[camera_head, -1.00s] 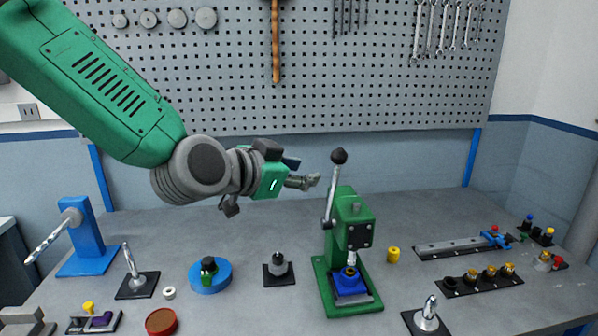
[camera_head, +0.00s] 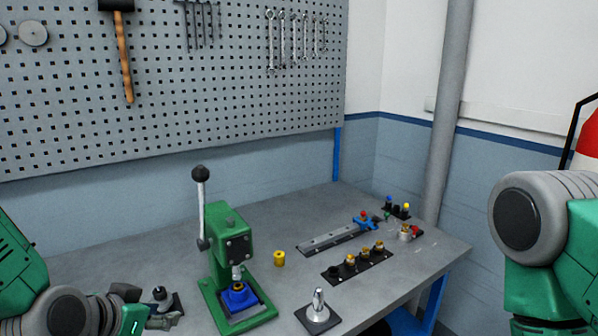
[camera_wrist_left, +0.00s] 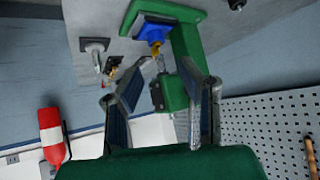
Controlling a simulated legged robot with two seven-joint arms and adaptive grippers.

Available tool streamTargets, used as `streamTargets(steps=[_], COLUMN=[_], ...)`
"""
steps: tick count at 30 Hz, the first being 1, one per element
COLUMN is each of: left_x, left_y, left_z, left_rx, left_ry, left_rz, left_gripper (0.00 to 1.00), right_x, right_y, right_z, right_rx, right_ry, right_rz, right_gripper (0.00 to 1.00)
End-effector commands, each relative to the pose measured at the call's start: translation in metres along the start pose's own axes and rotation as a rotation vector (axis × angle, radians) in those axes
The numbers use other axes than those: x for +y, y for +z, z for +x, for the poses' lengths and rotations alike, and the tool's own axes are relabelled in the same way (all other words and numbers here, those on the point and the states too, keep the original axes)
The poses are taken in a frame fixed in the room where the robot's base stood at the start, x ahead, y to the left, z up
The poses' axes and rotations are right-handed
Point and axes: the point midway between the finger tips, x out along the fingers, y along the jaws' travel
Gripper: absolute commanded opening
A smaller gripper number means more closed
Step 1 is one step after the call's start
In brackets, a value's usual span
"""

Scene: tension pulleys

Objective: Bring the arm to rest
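My left gripper (camera_head: 160,315) is low at the left of the head view, beside the green lever press (camera_head: 222,225). In the left wrist view its two fingers (camera_wrist_left: 160,85) stand apart with nothing held between them. The press (camera_wrist_left: 188,40) shows beyond the fingers there. My right arm (camera_head: 545,225) shows at the right edge of the head view, but its gripper is out of frame.
On the bench (camera_head: 330,215) are a yellow cylinder (camera_head: 279,258), a metal rail (camera_head: 325,240), a black strip with brass parts (camera_head: 358,265) and a silver-tipped stand (camera_head: 318,312). A dark-based holder (camera_head: 160,294) sits close to the left gripper. A grey pipe (camera_head: 447,110) stands behind.

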Motion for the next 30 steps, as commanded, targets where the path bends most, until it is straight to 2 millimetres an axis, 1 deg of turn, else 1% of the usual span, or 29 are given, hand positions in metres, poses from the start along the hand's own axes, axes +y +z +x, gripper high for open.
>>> streamTargets(steps=[1,2,3,5,6,9,11,12,18,21,22,30], left_x=[0.006,0.009,0.013,0.019,0.023,0.032,0.037,0.04,0.054,0.06,0.059,0.063], left_y=[0.043,0.066,0.096,0.141,0.17,0.228,0.257,0.275,0.35,0.383,0.385,0.416], left_z=[0.01,0.014,0.017,0.018,0.017,0.009,0.002,-0.003,-0.032,-0.049,-0.036,0.008], left_rx=[-0.091,-0.14,-0.204,-0.301,-0.361,-0.488,-0.552,-0.592,-0.769,-0.848,-0.829,-0.809], left_ry=[0.006,0.007,0.008,0.004,0.0,-0.014,-0.023,-0.03,-0.067,-0.086,-0.085,-0.078], left_rz=[-0.034,-0.057,-0.087,-0.132,-0.159,-0.216,-0.242,-0.258,-0.323,-0.348,-0.345,-0.312], left_gripper=[0.33,0.33,0.33,0.33,0.33,0.33,0.33,0.33,0.33,0.33,0.33,0.33], right_x=[0.0,0.0,0.0,0.0,0.0,0.0,0.0,0.0,0.0,0.0,0.0,-0.001], right_y=[0.0,0.0,0.0,0.0,0.0,0.0,0.0,0.0,0.0,0.0,0.0,0.004], right_z=[0.0,0.0,0.0,0.0,0.0,0.0,0.0,0.0,0.0,0.001,0.013,0.069], right_rx=[0.0,0.0,0.0,0.001,0.001,0.0,0.0,0.0,0.0,0.0,0.001,0.0], right_ry=[0.0,0.0,0.0,0.0,0.0,0.0,0.0,0.0,0.0,0.0,0.0,0.0], right_rz=[0.0,0.0,0.0,0.0,0.0,0.0,0.0,0.0,0.0,0.0,0.0,0.0], right_gripper=[0.0,0.0,0.0,0.0,0.0,0.0,0.0,0.0,0.0,0.0,0.0,0.0])
